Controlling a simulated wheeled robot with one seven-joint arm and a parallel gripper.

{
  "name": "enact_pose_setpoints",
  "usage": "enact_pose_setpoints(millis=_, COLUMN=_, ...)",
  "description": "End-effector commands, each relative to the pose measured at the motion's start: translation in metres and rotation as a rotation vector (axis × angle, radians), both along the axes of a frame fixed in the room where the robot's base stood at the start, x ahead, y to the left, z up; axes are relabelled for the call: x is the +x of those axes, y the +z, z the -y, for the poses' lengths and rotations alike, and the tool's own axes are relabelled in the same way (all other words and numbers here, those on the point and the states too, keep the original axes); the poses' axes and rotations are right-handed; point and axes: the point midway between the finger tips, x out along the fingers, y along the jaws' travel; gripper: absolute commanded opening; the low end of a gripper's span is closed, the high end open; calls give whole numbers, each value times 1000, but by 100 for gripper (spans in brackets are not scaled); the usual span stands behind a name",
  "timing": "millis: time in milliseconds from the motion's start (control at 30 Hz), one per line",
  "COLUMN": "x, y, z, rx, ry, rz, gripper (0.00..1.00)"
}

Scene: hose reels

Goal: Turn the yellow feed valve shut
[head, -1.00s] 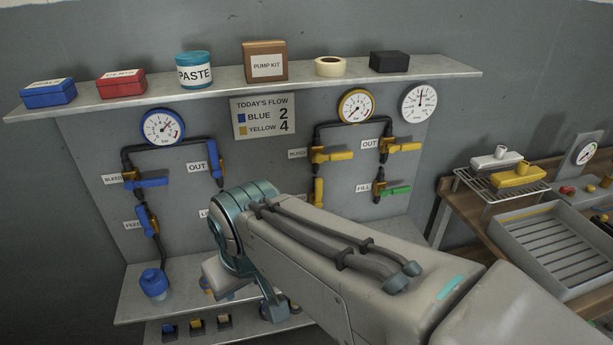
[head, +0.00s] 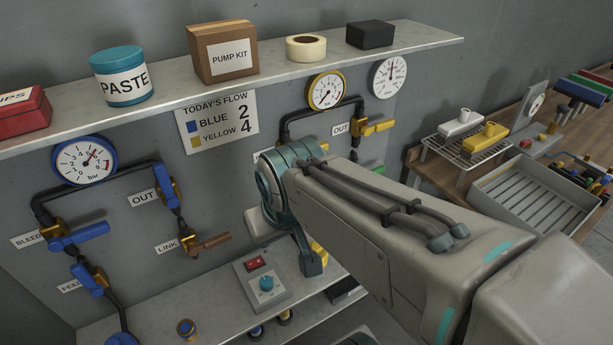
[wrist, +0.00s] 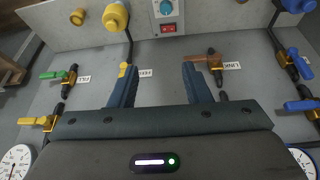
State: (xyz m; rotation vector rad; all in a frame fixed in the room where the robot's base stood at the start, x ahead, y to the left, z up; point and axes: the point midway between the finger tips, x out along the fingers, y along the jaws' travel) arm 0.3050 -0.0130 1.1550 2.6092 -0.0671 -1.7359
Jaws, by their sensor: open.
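The yellow feed valve (wrist: 124,70) shows in the wrist view below a black hose, beside an upside-down FEED label (wrist: 146,73). Its yellow handle looks roughly in line with the hose. Part of the valve is hidden behind the left finger. My gripper (wrist: 158,72) is open and empty, facing the panel, with the valve at its left finger's tip. I cannot tell whether the finger touches it. In the head view my arm hides the gripper and the feed valve. The yellow gauge (head: 326,92) hangs under the shelf.
The brown-handled link valve (wrist: 195,60) is close to my right finger; it also shows in the head view (head: 208,243). The green fill valve (wrist: 55,75) is to the left. A control box (head: 264,285) stands on the lower shelf. A tray (head: 480,205) is right.

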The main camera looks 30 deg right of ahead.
Motion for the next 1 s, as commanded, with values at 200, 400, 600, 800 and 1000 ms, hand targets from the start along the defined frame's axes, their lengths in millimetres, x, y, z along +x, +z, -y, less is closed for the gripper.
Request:
enact_pose_setpoints(millis=200, x=53, y=-51, z=67, rx=-104, ry=-150, rz=271, gripper=44)
enact_pose_setpoints(millis=400, x=91, y=-75, z=127, rx=-182, ry=-215, rz=574, gripper=44)
enact_pose_setpoints(millis=600, x=110, y=-99, z=158, rx=-189, ry=-172, rz=840, gripper=44)
enact_pose_setpoints(millis=800, x=112, y=-126, z=163, rx=-116, ry=-62, rz=1041, gripper=44)
enact_pose_setpoints(millis=1000, x=105, y=-145, z=155, rx=-16, ry=36, rz=1143, gripper=44)
